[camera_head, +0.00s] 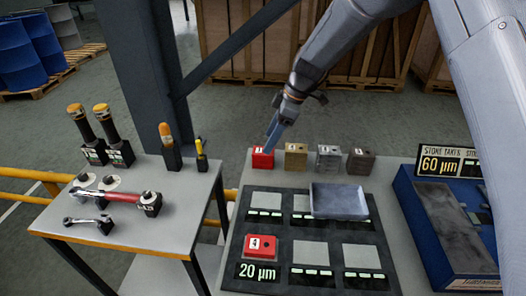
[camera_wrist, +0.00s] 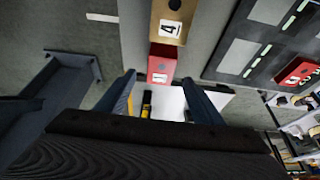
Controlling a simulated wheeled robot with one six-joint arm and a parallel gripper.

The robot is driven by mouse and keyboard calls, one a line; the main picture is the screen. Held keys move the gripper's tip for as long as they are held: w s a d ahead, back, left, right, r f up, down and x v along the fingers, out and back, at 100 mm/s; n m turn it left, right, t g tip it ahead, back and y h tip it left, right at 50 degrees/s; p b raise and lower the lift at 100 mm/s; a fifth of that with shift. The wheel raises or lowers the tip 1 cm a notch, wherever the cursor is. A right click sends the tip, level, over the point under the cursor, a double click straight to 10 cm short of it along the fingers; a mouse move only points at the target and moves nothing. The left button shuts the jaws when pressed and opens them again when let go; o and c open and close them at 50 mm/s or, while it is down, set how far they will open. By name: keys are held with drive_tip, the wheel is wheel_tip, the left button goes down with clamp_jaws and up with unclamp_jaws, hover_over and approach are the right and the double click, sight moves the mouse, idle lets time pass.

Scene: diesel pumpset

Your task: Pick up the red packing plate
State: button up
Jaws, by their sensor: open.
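A small red block with a white label (camera_head: 262,158) stands at the left end of a row of blocks on the right table. A second red block with a white label (camera_head: 260,247) sits on the dark board by the "20 µm" mark. I cannot tell by name which is the packing plate. My gripper (camera_head: 271,137) points down at the red block in the row, its blue fingers partly overlapping it. In the wrist view, my gripper (camera_wrist: 159,80) is open and empty, with that red block (camera_wrist: 162,68) just ahead between the fingertips. The second red block (camera_wrist: 297,71) is at far right.
A tan block (camera_head: 296,157), a grey block (camera_head: 328,158) and a brown block (camera_head: 361,160) stand right of the row's red block. A grey tray (camera_head: 339,201) lies on the dark board (camera_head: 284,226). A blue case (camera_head: 410,205) is at right. A tool table (camera_head: 100,235) is at left.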

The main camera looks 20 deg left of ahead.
drive_tip(key=shift+p+x, duration=1)
drive_tip(key=shift+x, duration=1.2)
drive_tip(key=c, duration=1.5)
drive_tip(key=shift+r, duration=0.15)
wheel_tip(320, 180, up, 10)
drive_tip(key=b, duration=0.3)
drive_tip(key=shift+b, duration=0.3)
